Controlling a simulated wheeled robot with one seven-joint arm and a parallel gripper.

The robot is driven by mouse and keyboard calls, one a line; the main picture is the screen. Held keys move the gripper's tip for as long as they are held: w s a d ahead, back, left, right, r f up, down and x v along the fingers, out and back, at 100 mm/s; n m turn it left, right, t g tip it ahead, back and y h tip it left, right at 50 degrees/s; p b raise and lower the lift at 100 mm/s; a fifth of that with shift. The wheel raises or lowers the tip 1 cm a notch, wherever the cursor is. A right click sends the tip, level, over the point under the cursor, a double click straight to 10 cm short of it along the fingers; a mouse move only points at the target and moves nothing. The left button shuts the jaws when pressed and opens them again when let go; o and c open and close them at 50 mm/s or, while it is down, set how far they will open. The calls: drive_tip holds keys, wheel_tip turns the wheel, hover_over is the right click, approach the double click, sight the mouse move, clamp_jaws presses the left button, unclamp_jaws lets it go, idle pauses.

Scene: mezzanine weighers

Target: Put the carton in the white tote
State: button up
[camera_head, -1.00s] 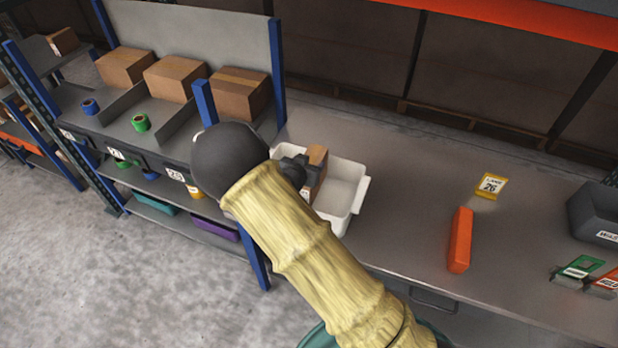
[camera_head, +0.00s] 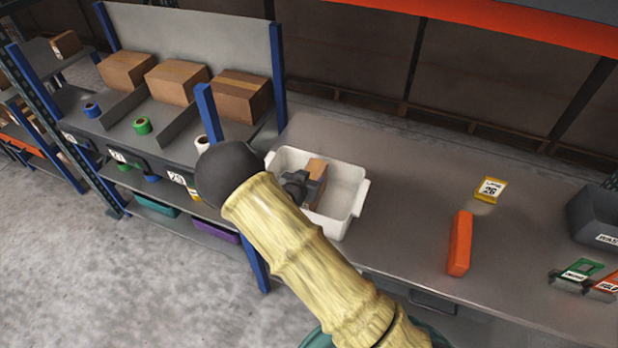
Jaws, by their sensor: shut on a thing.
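The carton (camera_head: 316,170) is a small brown box. It is held in my dark gripper (camera_head: 309,186), which is shut on it. Whether the carton touches the tote's floor cannot be told. My arm covers the tote's front left corner and part of the gripper.
An orange box (camera_head: 460,243) and a yellow lane 26 sign (camera_head: 490,190) are on the bench to the right. A dark bin (camera_head: 597,215) is at the right edge. Shelving with larger cartons (camera_head: 241,96) stands at left. The bench between tote and orange box is clear.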

drive_tip(key=o, duration=1.7)
drive_tip(key=shift+c, duration=0.2)
drive_tip(key=b+v, duration=0.1)
drive_tip(key=v, duration=1.1)
drive_tip(key=shift+d, duration=0.1)
